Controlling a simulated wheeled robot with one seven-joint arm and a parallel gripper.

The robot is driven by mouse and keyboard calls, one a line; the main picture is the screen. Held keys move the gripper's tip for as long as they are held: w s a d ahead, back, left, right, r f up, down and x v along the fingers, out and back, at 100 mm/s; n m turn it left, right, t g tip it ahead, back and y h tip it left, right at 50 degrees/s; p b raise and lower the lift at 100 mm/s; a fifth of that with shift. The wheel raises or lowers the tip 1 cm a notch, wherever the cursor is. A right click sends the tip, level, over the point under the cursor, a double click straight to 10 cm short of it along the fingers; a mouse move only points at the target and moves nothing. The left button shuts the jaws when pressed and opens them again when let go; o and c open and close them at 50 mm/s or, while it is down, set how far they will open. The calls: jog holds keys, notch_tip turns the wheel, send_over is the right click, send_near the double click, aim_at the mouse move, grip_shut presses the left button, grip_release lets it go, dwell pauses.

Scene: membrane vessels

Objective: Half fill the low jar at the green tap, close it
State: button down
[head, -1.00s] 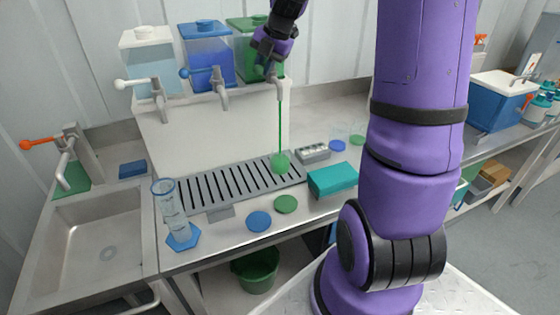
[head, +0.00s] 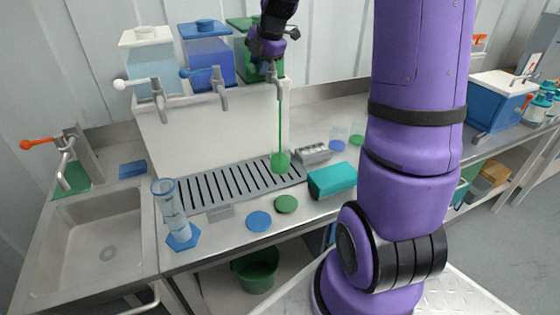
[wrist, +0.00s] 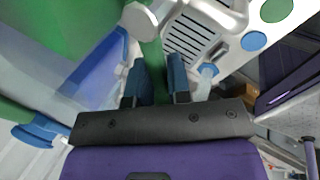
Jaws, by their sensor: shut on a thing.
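The low jar (head: 281,162) stands on the drip grate (head: 215,190) under the green tap (head: 277,84) and shows green. A thin green stream (head: 280,125) runs from the spout down into it. Its exact fill level is too small to read. My gripper (head: 266,66) is up at the green tap, in front of the green tank (head: 247,42). In the wrist view my fingers (wrist: 160,78) are shut on the tap's green lever (wrist: 153,55). A green lid (head: 286,204) and a blue lid (head: 259,221) lie flat on the counter in front of the grate.
A tall clear cylinder (head: 171,210) stands on a blue base at front left. A teal block (head: 332,181) lies right of the grate. A grey rack (head: 313,153) is behind it. White (head: 150,65) and blue (head: 205,55) tanks stand left. The sink is far left.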

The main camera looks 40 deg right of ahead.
jog(key=shift+w+r+m+h, duration=0.1)
jog(key=shift+w+m+h, duration=0.4)
jog(key=shift+m, duration=0.6)
jog(key=shift+w+f+m+h, duration=0.1)
jog(key=shift+w+m+h, duration=0.35)
jog(key=shift+m, duration=0.65)
jog(key=shift+w+r+m+h, duration=0.1)
jog(key=shift+w+m+h, duration=0.35)
jog(key=shift+m, duration=0.65)
jog(key=shift+w, duration=0.1)
jog(key=c, duration=1.1)
grip_release()
jog(key=shift+w, duration=0.1)
jog(key=shift+o, duration=0.2)
jog(key=v, duration=1)
jog(key=shift+r, duration=0.3)
